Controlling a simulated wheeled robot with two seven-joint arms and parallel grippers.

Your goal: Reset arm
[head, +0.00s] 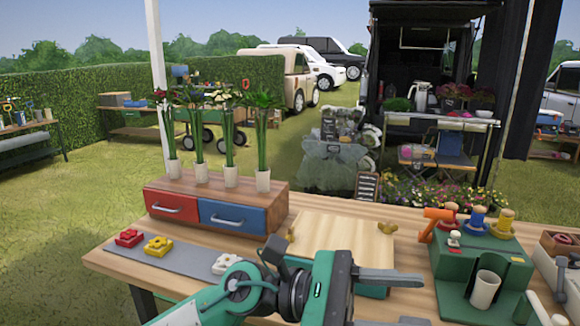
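My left arm comes in from the lower left over the front of the wooden table (120,262). My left gripper (412,300) points to the right, with its two grey fingers apart and nothing visible between them. It is in front of a wooden board (340,240) with a green side, which it partly hides. My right gripper is not in view.
A chest with a red drawer (172,208) and a blue drawer (230,216) carries several flower vases (230,176). Red, yellow and white pieces (158,246) lie on a grey strip. A green tool stand (470,262) with a white cup (485,289) stands right of my gripper.

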